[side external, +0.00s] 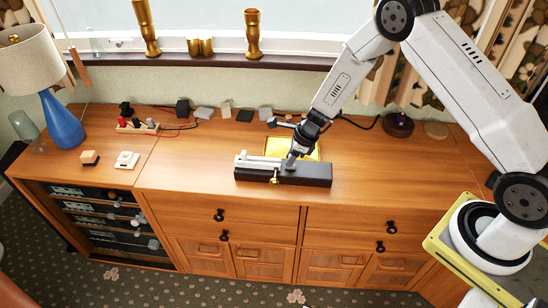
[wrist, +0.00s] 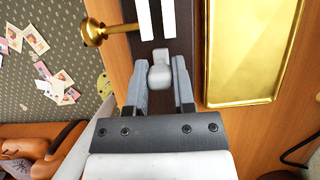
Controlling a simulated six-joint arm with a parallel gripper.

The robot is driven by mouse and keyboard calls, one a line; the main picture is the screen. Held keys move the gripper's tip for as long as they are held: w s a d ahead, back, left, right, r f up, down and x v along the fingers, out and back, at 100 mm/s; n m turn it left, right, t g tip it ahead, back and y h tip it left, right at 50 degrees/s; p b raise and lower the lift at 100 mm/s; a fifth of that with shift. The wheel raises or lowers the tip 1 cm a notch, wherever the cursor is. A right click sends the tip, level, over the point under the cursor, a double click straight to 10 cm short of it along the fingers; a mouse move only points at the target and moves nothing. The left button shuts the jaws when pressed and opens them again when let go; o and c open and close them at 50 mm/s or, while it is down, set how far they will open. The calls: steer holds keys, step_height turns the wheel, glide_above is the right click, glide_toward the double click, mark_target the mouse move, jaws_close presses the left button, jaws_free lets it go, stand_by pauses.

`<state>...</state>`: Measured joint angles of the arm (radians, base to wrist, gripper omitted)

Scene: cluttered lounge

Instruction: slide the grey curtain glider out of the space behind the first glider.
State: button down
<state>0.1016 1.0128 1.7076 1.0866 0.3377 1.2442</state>
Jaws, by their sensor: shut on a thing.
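A dark base block (side external: 312,178) lies on the wooden sideboard, with a white double rail (side external: 262,162) along its left part. In the wrist view, the two white strips of the rail (wrist: 143,18) run away from my gripper. My gripper (wrist: 160,82) is shut on the grey glider (wrist: 160,72), a rounded grey piece between its fingertips, just short of the near rail ends. In the side view, my gripper (side external: 294,157) points down at the block near the rail's right end. I cannot make out the first glider.
A gold tray (wrist: 258,50) lies close beside the block, behind it in the side view (side external: 305,145). A brass knob (wrist: 94,32) sticks out on the block's front side. A blue lamp (side external: 62,122) and small blocks stand left; the sideboard's right part is mostly clear.

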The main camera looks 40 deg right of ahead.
steer(key=shift+r, duration=0.25)
steer(key=shift+r, duration=2.75)
